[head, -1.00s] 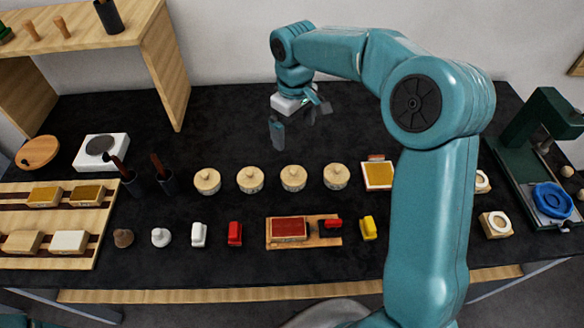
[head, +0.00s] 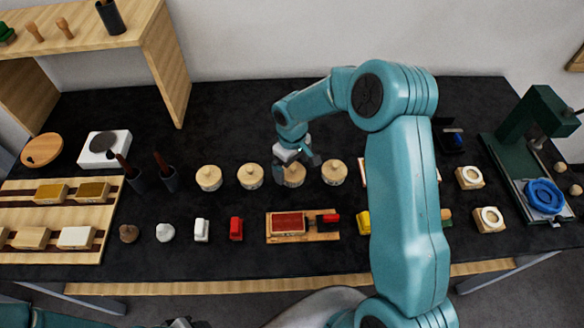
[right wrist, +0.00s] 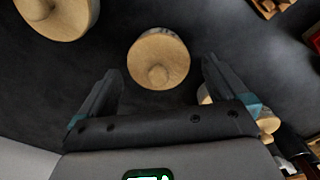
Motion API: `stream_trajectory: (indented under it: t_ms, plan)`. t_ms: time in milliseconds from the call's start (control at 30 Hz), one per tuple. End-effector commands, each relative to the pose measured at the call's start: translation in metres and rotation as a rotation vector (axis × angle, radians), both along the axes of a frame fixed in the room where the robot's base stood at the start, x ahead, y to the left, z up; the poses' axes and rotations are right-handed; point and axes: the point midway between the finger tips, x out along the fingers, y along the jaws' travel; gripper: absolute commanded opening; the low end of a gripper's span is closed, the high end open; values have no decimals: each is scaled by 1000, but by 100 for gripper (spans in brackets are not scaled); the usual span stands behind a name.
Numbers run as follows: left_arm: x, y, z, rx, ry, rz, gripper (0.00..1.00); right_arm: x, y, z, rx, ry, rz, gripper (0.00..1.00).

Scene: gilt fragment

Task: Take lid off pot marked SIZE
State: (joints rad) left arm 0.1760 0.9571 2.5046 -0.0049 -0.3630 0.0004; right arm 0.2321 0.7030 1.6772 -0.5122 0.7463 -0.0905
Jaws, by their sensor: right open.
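Four round pale wooden pots with knobbed lids stand in a row: the first (head: 209,178), second (head: 250,176), third (head: 292,178) and fourth (head: 333,173) from the left. Their markings are too small to read, so I cannot tell which says SIZE. My right gripper (head: 295,161) is open and empty over the third pot, partly covering it. In the right wrist view, one lid (right wrist: 158,58) with its knob shows between the open fingers, apparently apart from them. Another lid (right wrist: 60,12) is at the upper left. At the bottom edge of the head view, only a sliver of what may be my left gripper shows.
In front of the pots lie a red ink pad (head: 288,224) on a wooden tray and several small stamps, such as a red one (head: 236,229). A green press (head: 520,140) stands right. The table behind the pots is clear.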

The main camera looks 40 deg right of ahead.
Motion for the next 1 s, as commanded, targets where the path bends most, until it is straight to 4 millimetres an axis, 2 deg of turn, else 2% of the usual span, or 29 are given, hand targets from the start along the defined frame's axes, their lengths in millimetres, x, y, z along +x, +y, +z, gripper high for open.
stream_trajectory:
  t_ms: [100,300,467,500,833,1000]
  plan:
    - [0,0,2,0,0,0,42,1,0,-8,1,0,0,100]
    - [0,0,1,0,1,0,42,1,0,-8,0,-1,0,100]
    - [0,0,1,0,1,0,42,1,0,-8,0,-1,0,48]
    - [0,0,1,0,1,0,42,1,0,-8,1,-1,0,46]
    - [0,0,1,0,1,0,42,1,0,-5,0,-2,0,46]
    - [0,0,-4,0,1,0,42,2,-1,13,-2,-6,0,46]
